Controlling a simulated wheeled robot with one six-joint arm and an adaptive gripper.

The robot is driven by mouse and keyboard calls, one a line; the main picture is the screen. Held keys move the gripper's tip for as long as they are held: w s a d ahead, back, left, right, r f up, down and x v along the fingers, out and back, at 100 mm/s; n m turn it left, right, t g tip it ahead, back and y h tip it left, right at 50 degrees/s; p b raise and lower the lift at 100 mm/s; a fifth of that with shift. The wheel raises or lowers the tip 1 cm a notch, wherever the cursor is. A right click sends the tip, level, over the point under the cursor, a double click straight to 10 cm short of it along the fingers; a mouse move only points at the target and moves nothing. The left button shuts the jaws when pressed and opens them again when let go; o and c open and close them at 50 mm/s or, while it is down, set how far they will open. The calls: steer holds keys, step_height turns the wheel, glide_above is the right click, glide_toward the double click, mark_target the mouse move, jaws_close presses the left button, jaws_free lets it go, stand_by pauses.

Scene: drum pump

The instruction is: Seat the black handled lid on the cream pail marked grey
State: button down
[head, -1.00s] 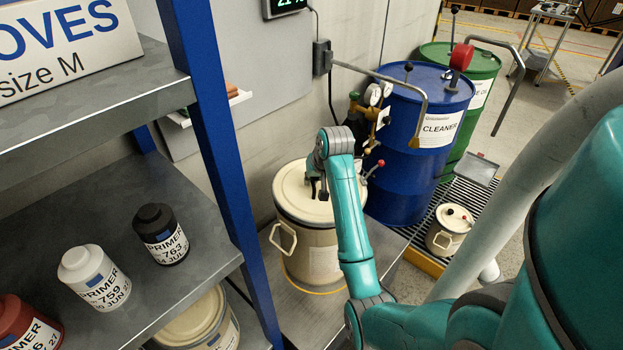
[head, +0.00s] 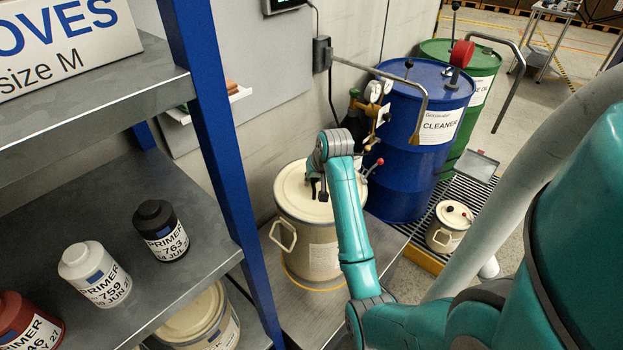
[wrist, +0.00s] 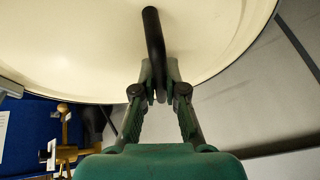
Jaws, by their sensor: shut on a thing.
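A cream lid (head: 291,187) with a black bar handle (wrist: 152,35) lies over the mouth of a cream pail (head: 303,236). In the head view it looks about level; I cannot tell whether its rim is fully down. The pail has a pale label, too small to read, and a wire side handle; I cannot make out a grey mark. My gripper (head: 318,188) is above the lid, shut on the black handle. In the wrist view my gripper's fingers (wrist: 160,92) close around the near end of the handle, and the lid's pale top fills the upper part.
The pail stands on a grey surface (head: 305,315) beside a blue shelf post (head: 222,150). Another cream pail (head: 203,318) is under the shelf at left. A blue drum (head: 405,170) with valves before it stands behind. A small cream can (head: 447,228) sits on a grating at right.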

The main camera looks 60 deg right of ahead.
steer(key=shift+f, duration=0.25)
stand_by(0.3)
steer(key=c, duration=1.5)
jaws_free()
